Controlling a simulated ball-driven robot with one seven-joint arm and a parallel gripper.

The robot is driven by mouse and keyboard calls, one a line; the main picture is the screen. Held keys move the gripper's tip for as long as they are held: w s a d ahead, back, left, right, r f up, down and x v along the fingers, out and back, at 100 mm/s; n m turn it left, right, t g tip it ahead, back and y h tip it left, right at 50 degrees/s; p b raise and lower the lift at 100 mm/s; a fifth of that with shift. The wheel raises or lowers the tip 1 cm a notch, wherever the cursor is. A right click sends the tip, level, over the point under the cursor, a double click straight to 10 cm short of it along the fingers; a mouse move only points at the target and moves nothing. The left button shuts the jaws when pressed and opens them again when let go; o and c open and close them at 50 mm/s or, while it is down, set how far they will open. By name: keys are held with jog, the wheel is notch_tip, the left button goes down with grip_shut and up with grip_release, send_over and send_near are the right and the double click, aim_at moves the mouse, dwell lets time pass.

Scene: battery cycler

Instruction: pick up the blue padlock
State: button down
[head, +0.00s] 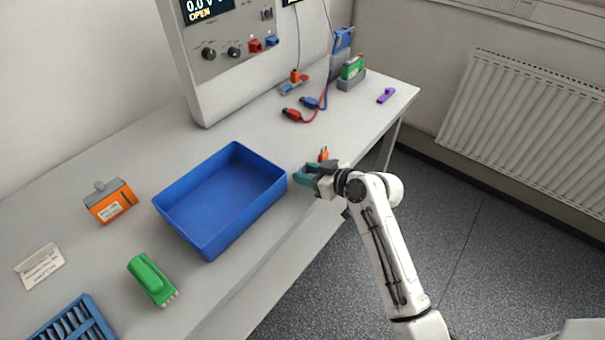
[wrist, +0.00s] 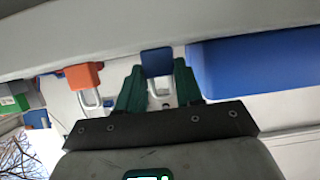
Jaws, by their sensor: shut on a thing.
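The blue padlock (wrist: 157,61) shows in the wrist view between the two green fingers of my gripper (wrist: 159,74), its silver shackle pointing toward the palm. My gripper is shut on it. In the head view my gripper (head: 305,174) is at the front edge of the bench, just right of the blue tray, and its fingers hide most or all of the blue padlock. I cannot tell whether the padlock is clear of the bench. An orange padlock (wrist: 83,75) with a silver shackle is beside the gripper; it also shows in the head view (head: 323,154).
The blue tray (head: 200,237) is empty and close to the gripper. An orange box (head: 110,202), a green connector (head: 150,278) and a blue rack (head: 75,322) are at left. Red (head: 292,114) and blue leads (head: 311,103) lie behind. A purple object (head: 386,95) is at far right.

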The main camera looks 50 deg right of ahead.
jog(key=shift+r, duration=0.15)
jog(key=shift+r, duration=0.55)
jog(key=s+a+r+p, duration=0.2)
jog(key=s+a+r, duration=0.2)
jog(key=s+r, duration=0.7)
jog(key=shift+v, duration=1.25)
jog(key=shift+s+f, duration=0.1)
jog(key=shift+f, duration=0.05)
